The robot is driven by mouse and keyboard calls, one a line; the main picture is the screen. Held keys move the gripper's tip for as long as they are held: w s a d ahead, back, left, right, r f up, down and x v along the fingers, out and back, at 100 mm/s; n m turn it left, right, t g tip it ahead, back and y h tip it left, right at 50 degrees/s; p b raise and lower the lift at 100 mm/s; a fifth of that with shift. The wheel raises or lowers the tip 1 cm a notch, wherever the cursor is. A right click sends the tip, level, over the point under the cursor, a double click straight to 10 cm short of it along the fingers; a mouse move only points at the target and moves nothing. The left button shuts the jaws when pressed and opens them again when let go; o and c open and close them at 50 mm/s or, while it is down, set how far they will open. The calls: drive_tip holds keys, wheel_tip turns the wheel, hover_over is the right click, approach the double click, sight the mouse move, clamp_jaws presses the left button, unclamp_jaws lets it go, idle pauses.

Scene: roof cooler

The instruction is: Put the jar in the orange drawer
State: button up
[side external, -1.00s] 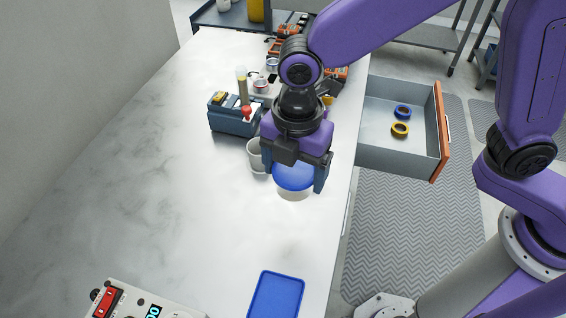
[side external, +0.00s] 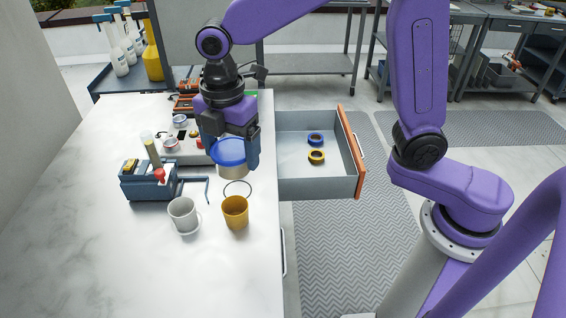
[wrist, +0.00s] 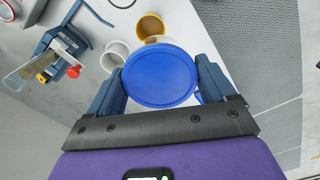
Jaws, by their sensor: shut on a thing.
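The jar has a blue lid and a pale body; in the side external view the jar (side external: 232,170) hangs in my gripper (side external: 232,158), above the bench. In the wrist view the blue lid (wrist: 160,76) fills the space between the two fingers of my gripper (wrist: 160,84), which are shut on the jar. The orange-fronted drawer (side external: 352,150) stands pulled out to the right of the jar. Its grey inside holds a blue tape roll (side external: 315,139) and a yellow tape roll (side external: 316,157). The drawer does not show clearly in the wrist view.
A grey mug (side external: 184,214) and an orange-yellow cup (side external: 235,212) stand on the bench (side external: 120,240) below and in front of the jar. The front bench is clear.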

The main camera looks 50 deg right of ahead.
drive_tip(key=w+d+m, duration=0.3)
drive_tip(key=w+d, duration=0.2)
drive_tip(key=d, duration=0.7)
drive_tip(key=m, duration=0.7)
hover_over(322, 171)
drive_tip(key=s+a, duration=0.3)
drive_tip(key=a, duration=0.2)
drive_tip(key=shift+w+d+f, duration=0.1)
drive_tip(key=shift+f, duration=8.35)
drive_tip(key=shift+d+f, duration=0.1)
drive_tip(key=shift+f, duration=8.35)
drive_tip(key=shift+f, duration=0.15)
drive_tip(key=o, duration=1.1)
drive_tip(key=shift+o, duration=0.2)
